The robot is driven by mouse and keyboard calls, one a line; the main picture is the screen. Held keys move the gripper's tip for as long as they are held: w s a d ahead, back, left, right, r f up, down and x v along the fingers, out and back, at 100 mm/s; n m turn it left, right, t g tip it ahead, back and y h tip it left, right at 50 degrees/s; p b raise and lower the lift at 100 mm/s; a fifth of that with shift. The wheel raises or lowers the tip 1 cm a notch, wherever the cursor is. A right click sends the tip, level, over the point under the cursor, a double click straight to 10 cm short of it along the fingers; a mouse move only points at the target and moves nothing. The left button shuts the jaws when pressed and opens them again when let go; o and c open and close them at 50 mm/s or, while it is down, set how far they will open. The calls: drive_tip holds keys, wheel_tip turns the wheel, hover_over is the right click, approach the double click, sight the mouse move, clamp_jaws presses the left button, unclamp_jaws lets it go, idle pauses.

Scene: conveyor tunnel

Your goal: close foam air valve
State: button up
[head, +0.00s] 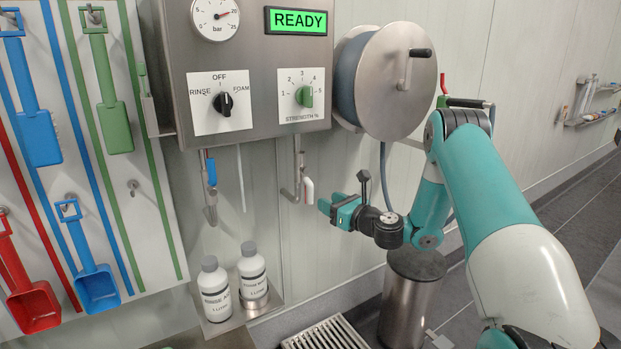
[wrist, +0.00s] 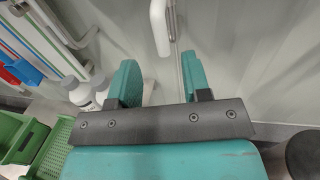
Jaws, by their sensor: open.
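A valve with a white lever (head: 308,190) hangs on a short pipe under the right part of the steel control box; its lever points downward. I take it to be the foam air valve, though no label on it is readable. The white lever also shows in the wrist view (wrist: 159,30), top centre, beyond and roughly between the fingertips. My gripper (head: 331,204) is open and empty, just right of and slightly below the lever in the head view. In the wrist view its teal fingers (wrist: 160,72) are spread, with no visible contact with the lever.
A second valve with a blue lever (head: 211,170) hangs to the left. The control box (head: 252,65) has a READY display (head: 296,21) and two knobs. Two white bottles (head: 216,288) stand on a shelf below. A hose reel (head: 384,85) is at the upper right.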

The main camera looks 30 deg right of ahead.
sight(310, 190)
drive_tip(key=w+p, duration=0.1)
drive_tip(key=p, duration=0.1)
drive_tip(key=w+p, duration=0.1)
drive_tip(key=p, duration=0.1)
drive_tip(key=shift+w+a+r, duration=0.3)
drive_tip(key=shift+r, duration=0.1)
drive_tip(key=w, duration=0.3)
drive_tip(key=w+a, duration=0.1)
drive_tip(key=w, duration=0.1)
drive_tip(key=shift+w+f, duration=0.3)
drive_tip(key=shift+f, duration=0.1)
clamp_jaws()
